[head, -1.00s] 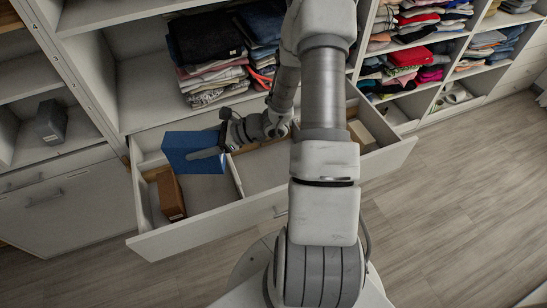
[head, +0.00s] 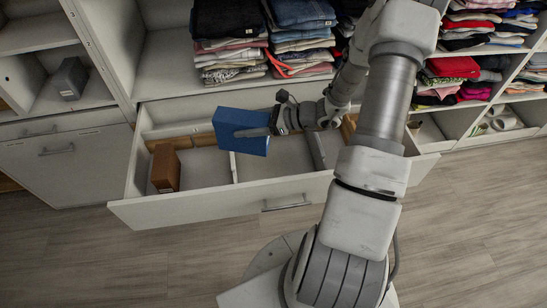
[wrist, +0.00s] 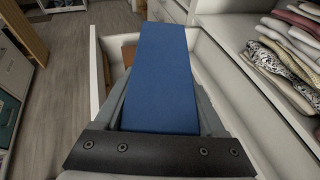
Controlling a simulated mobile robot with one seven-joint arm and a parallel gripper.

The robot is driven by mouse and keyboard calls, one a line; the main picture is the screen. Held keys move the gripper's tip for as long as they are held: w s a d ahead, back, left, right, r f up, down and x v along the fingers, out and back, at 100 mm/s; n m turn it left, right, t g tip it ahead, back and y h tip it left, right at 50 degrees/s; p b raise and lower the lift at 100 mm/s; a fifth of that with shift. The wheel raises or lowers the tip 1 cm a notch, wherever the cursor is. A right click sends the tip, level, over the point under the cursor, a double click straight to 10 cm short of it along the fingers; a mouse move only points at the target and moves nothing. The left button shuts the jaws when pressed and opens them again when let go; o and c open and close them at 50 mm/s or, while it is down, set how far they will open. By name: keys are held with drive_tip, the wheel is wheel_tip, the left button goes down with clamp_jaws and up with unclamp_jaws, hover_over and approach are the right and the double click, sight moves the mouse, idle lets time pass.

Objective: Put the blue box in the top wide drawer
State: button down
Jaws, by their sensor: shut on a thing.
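The blue box (head: 241,131) is held by my gripper (head: 256,132) above the open wide drawer (head: 215,208). It is over the divider between the left and middle compartments. In the wrist view the blue box (wrist: 162,75) lies between the two fingers of my gripper (wrist: 160,115) and points away from the camera. The drawer's pale walls show below it there. The box's far side and the drawer floor directly beneath it are partly hidden.
A brown box (head: 165,168) stands in the drawer's left compartment. Folded clothes (head: 230,45) fill the shelf above the drawer. A grey box (head: 70,78) sits in a left cubby. The drawer's middle compartment (head: 270,160) has bare floor showing.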

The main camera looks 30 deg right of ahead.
drive_tip(key=s+d+f+b, duration=0.1)
drive_tip(key=d+f+b, duration=0.9)
drive_tip(key=b, duration=0.1)
wheel_tip(320, 180, down, 10)
drive_tip(key=b, duration=0.3)
drive_tip(key=shift+s+r, duration=0.15)
drive_tip(key=shift+s, duration=0.05)
unclamp_jaws()
drive_tip(key=p+v, duration=0.2)
drive_tip(key=v, duration=0.5)
drive_tip(key=shift+s+d+r, duration=0.15)
drive_tip(key=shift+d, duration=0.05)
drive_tip(key=shift+r, duration=0.1)
